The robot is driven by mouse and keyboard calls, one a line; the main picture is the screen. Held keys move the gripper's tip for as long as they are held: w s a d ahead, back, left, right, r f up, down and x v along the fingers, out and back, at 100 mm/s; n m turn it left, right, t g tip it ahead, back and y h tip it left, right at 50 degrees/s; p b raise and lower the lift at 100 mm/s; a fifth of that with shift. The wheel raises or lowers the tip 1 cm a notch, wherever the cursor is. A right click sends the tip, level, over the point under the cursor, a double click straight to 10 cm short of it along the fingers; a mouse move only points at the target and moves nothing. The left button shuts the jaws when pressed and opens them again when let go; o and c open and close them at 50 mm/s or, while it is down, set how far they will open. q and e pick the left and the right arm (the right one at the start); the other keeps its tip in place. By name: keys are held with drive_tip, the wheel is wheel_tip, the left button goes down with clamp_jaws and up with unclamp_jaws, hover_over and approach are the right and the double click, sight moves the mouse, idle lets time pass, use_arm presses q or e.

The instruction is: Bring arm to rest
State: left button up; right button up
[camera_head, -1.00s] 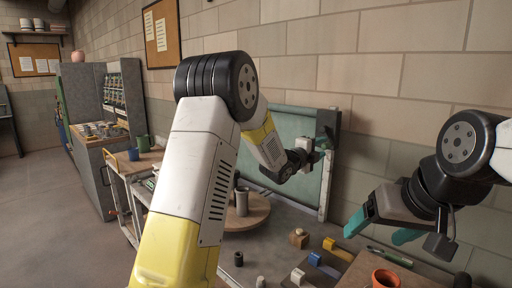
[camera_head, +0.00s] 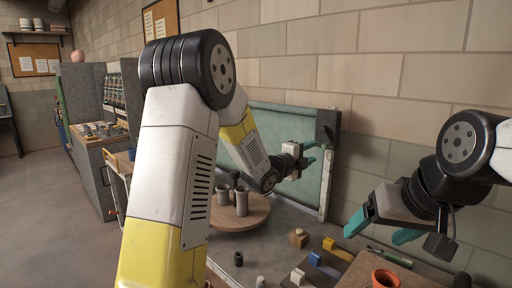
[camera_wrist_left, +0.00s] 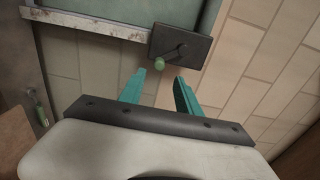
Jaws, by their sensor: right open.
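My left arm rises from the bottom of the head view and bends over toward the wall. Its gripper (camera_head: 312,154) is in front of the green board, with teal fingers apart. The left wrist view shows the two teal fingers (camera_wrist_left: 160,90) spread with nothing between them. My right gripper (camera_head: 381,220) hangs at the right of the head view above the bench, teal fingers apart and empty.
A round wooden turntable (camera_head: 232,217) holds several grey cylinders. The green board (camera_head: 277,122) leans by the block wall, with a dark box (camera_head: 327,126) at its upper right corner. Coloured blocks and a terracotta pot (camera_head: 385,279) lie on the bench.

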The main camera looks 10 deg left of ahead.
use_arm(q)
drive_tip(key=s+a+r+n+g+y, duration=0.3)
drive_tip(key=s+a+n+y, duration=0.4)
drive_tip(key=s+a+n, duration=0.6)
drive_tip(key=s+a+f+n+g, duration=0.2)
drive_tip(key=s+n, duration=0.3)
drive_tip(key=s, duration=0.7)
drive_tip(key=s+a+f+n+g, duration=0.2)
drive_tip(key=s+n, duration=0.4)
drive_tip(key=s, duration=0.6)
drive_tip(key=shift+a+f+g+y, duration=0.15)
drive_tip(key=shift+f+g+y, duration=0.3)
drive_tip(key=shift+g, duration=0.45)
drive_tip(key=shift+w, duration=0.1)
